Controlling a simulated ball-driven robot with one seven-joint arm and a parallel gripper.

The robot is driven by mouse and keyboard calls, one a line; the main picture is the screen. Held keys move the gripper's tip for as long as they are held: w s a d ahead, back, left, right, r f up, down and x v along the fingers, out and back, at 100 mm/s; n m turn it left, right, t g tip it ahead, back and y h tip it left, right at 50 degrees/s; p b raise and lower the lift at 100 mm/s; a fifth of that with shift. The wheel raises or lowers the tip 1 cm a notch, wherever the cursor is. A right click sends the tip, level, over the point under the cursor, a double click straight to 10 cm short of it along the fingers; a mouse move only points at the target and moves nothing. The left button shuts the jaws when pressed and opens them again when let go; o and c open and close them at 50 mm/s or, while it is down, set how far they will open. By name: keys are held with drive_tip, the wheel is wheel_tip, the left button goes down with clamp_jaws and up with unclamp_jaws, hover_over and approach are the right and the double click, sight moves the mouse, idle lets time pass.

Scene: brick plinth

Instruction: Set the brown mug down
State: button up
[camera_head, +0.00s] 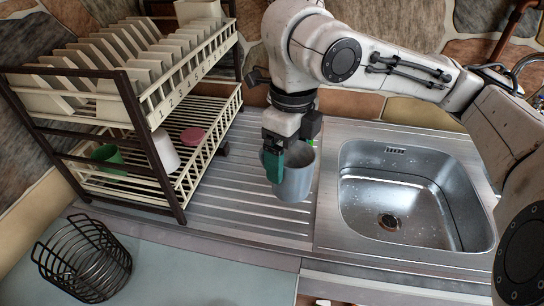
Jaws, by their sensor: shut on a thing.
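My gripper (285,155) points down over the ribbed drainboard (235,205), left of the sink. It is shut on a mug (297,184) that looks grey-blue here, not brown. The green finger is at the mug's left side and rim; the other finger is mostly hidden. The mug is about upright. I cannot tell whether its base touches the drainboard or hangs above it.
A dark wire basket (82,262) is at lower left. The sink (418,225) is empty. The drainboard's front is clear.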

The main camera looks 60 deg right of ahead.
drive_tip(key=shift+w+d+r+p, duration=0.1)
drive_tip(key=shift+w+r+p, duration=0.05)
drive_tip(key=shift+p, duration=0.7)
drive_tip(key=shift+w+f, duration=0.1)
drive_tip(key=shift+f, duration=0.25)
drive_tip(key=shift+w+d+f, duration=0.35)
drive_tip(key=shift+w+f, duration=0.4)
drive_tip(key=shift+f, duration=0.75)
drive_tip(key=shift+w+d+f, duration=0.35)
drive_tip(key=shift+w+f, duration=0.35)
drive_tip(key=shift+f, duration=0.8)
drive_tip(key=shift+w+d+f, duration=0.35)
drive_tip(key=shift+w+f, duration=0.4)
drive_tip(key=shift+f, duration=0.75)
drive_tip(key=shift+f, duration=0.2)
drive_tip(key=o, duration=1)
drive_tip(key=shift+o, duration=0.2)
